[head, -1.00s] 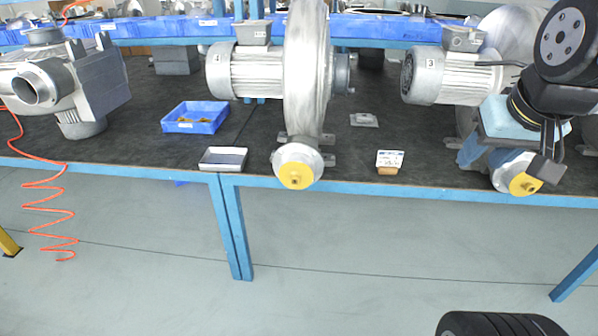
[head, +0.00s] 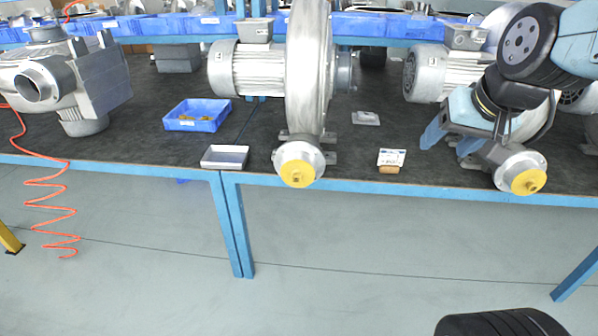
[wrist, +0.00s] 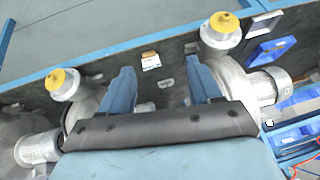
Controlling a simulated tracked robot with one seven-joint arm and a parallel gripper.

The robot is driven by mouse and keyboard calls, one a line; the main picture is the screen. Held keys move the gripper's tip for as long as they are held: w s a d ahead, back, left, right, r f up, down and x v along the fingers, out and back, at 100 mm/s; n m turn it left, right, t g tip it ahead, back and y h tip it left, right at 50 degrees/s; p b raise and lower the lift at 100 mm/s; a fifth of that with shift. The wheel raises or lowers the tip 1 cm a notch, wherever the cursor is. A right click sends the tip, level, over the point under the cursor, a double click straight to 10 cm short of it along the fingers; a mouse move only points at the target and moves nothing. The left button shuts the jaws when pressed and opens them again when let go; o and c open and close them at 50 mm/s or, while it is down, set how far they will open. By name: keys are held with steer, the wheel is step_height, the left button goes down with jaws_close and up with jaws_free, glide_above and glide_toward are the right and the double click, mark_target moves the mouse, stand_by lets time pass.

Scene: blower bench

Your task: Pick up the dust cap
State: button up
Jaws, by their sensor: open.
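Two yellow dust caps sit on the front outlets of blowers. One dust cap (head: 297,174) is on the middle blower (head: 308,75). The other dust cap (head: 528,181) is on the right blower, marked 3 (head: 425,76). In the wrist view the right blower's cap (wrist: 62,83) shows at left and the middle blower's cap (wrist: 223,22) at upper right. My gripper (head: 450,143) is open with blue fingers, left of the right blower's outlet and apart from both caps. In the wrist view its fingers (wrist: 160,85) have no cap between them.
A small label card on a wooden block (head: 389,160) stands near the bench edge between the two outlets. A white-lined tray (head: 225,157) and a blue bin (head: 196,115) with small yellowish parts lie left. A grey blower (head: 65,75) stands far left.

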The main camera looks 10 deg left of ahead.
steer(key=w+a+f+m+y, duration=0.2)
steer(key=w+a+f+m, duration=0.1)
steer(key=w+a+f, duration=1.2)
steer(key=t+h, duration=0.4)
steer(key=t, duration=0.8)
glide_toward(296, 180)
steer(key=w, duration=0.9)
steer(key=shift+w+d+f, duration=0.1)
steer(key=shift+w, duration=0.1)
jaws_close()
